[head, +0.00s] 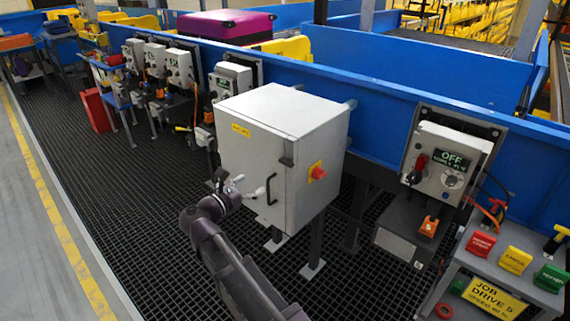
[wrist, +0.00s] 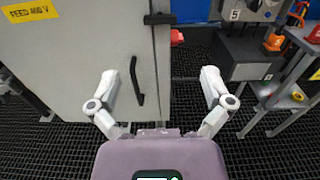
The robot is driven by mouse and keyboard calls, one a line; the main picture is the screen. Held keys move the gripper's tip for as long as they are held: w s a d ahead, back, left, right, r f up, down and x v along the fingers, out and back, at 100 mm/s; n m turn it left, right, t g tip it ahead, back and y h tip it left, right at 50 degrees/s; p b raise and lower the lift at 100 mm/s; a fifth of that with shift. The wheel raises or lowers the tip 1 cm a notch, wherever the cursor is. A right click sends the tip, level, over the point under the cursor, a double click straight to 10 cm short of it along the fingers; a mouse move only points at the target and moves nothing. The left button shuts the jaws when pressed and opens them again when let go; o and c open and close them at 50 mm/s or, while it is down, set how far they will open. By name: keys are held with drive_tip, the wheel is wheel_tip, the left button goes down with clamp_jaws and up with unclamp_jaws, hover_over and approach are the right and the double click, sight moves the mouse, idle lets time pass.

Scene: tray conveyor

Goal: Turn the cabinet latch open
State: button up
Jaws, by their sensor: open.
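The grey-white cabinet (head: 258,160) stands in the middle of the head view, its door (wrist: 85,60) looking shut. A black bar handle (wrist: 137,82) runs upright on the door near its right edge and also shows in the head view (head: 271,188). A small dark latch piece (wrist: 160,18) lies level across the door's right edge, above the handle; it also shows in the head view (head: 287,161). My gripper (wrist: 160,76) is open and empty, in front of the door's right edge and below the latch. In the head view my gripper (head: 248,187) is close to the handle; contact cannot be told.
A red switch on a yellow plate (head: 317,171) sits on the cabinet's right side. A control box reading OFF (head: 447,160) and a stand with coloured blocks (head: 500,262) are to the right. The blue conveyor wall (head: 385,125) runs behind. Grated floor (head: 150,220) is clear at left.

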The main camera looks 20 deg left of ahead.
sight(284, 163)
drive_tip(key=shift+w, duration=0.15)
drive_tip(key=shift+x, duration=6.8)
drive_tip(key=c, duration=1)
